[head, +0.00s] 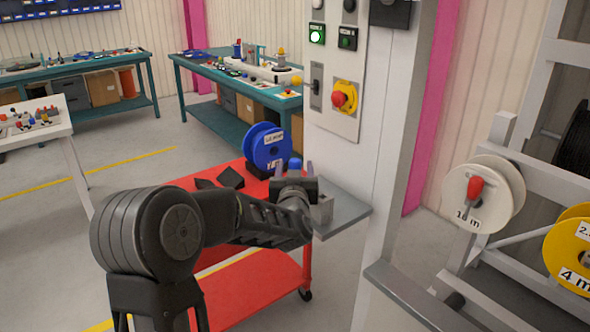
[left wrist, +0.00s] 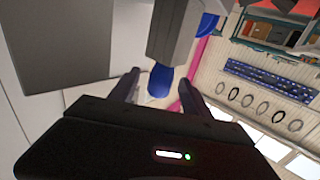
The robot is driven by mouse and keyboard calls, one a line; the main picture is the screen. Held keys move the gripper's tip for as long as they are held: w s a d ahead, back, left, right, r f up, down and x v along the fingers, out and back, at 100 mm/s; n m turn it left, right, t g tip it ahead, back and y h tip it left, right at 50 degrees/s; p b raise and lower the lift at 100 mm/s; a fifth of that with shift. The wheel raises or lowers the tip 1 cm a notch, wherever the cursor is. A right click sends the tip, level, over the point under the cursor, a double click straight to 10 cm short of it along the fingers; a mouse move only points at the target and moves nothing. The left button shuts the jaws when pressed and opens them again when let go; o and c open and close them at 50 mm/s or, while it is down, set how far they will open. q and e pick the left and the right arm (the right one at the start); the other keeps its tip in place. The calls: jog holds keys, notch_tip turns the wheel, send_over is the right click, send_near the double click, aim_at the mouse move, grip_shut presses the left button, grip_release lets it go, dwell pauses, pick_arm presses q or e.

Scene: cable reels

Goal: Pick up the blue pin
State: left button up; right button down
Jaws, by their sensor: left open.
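The blue pin (head: 295,164) shows as a small rounded blue end just above my left gripper (head: 295,170) in the head view. In the left wrist view, the blue pin (left wrist: 160,81) sticks out from a grey block (left wrist: 174,38). My left gripper (left wrist: 159,90) is open, with one finger on each side of the pin. Gaps show between pin and fingers, so I see no grip. The grey block (head: 323,211) is partly hidden behind my gripper in the head view. My right gripper is not in view.
A grey shelf (head: 346,212) juts from the white control post (head: 388,150). A red cart (head: 240,300) carries a blue reel (head: 268,146) close behind my gripper. White (head: 480,200) and yellow (head: 572,250) reels hang at right. Workbenches stand behind.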

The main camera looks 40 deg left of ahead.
pick_arm(q)
jog(key=x, duration=0.4)
jog(key=shift+p, duration=0.35)
jog(key=shift+c, duration=0.2)
grip_shut()
dwell(0.4)
